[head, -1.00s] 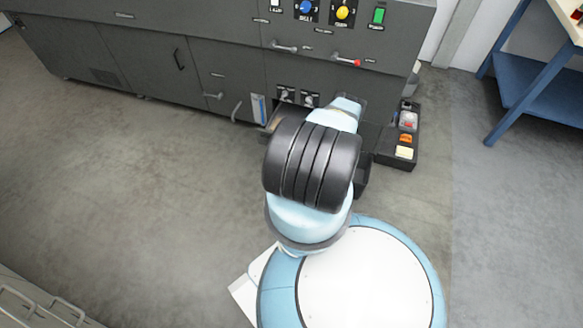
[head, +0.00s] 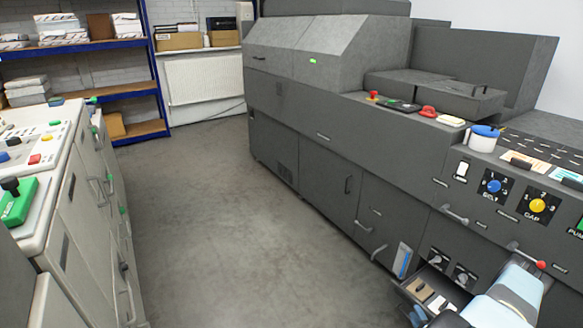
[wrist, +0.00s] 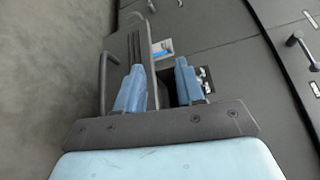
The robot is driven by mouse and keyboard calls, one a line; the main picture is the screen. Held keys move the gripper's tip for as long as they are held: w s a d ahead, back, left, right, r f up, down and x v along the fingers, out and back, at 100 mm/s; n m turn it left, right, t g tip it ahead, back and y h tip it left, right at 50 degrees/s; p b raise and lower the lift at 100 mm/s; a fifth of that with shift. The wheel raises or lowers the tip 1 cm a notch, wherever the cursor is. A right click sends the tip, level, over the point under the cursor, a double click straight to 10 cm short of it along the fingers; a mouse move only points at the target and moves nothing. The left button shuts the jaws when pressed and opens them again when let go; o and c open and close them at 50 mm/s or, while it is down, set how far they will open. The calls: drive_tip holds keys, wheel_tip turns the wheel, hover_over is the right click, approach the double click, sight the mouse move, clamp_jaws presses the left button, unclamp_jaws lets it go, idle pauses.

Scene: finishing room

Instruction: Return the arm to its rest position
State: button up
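My gripper (wrist: 159,64) shows in the wrist view as two blue fingers standing apart, with nothing held between them. Beyond the fingers are the dark machine front and a small blue-and-white label plate (wrist: 162,49). In the head view, my light-blue arm shows at the bottom right, in front of the dark grey machine (head: 325,175). It covers part of an open drawer (head: 408,291) with small items in it.
A pale machine (head: 72,215) with buttons stands on the left. Blue-framed shelving (head: 150,75) with boxes is at the back, beside a white radiator (head: 203,83). The floor aisle (head: 205,215) between the machines is clear. Handles (head: 453,215) jut from the dark front.

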drive_tip(key=w+a+r+n+g+y, duration=0.25)
drive_tip(key=w+r+n+y, duration=0.35)
drive_tip(key=r, duration=0.7)
drive_tip(key=w+a+r+n+g+y, duration=0.1)
drive_tip(key=w+a+r+n+y, duration=0.15)
drive_tip(key=w+r+y, duration=0.75)
drive_tip(key=s+a+r+n+g+h, duration=0.15)
drive_tip(key=a+r+n+g, duration=0.35)
drive_tip(key=r, duration=0.8)
drive_tip(key=s+a+r+g+h, duration=0.1)
drive_tip(key=a+r+g+h, duration=0.15)
drive_tip(key=a+r, duration=0.8)
drive_tip(key=s+a+r+n+g+h, duration=0.25)
drive_tip(key=s+a+r, duration=0.35)
drive_tip(key=r, duration=0.6)
drive_tip(key=s+a+r+n+g+h, duration=0.2)
drive_tip(key=s+a+r+g, duration=0.1)
drive_tip(key=s+r, duration=0.7)
drive_tip(key=s+r+n+t+h, duration=0.1)
drive_tip(key=s+r+t+h, duration=0.1)
drive_tip(key=s+r, duration=0.4)
drive_tip(key=s+a+r+n+t+h, duration=0.1)
drive_tip(key=s+r+t+h, duration=0.2)
drive_tip(key=s, duration=1.1)
wheel_tip(320, 180, up, 3)
drive_tip(key=shift+r+h, duration=0.1)
drive_tip(key=shift+h, duration=1.15)
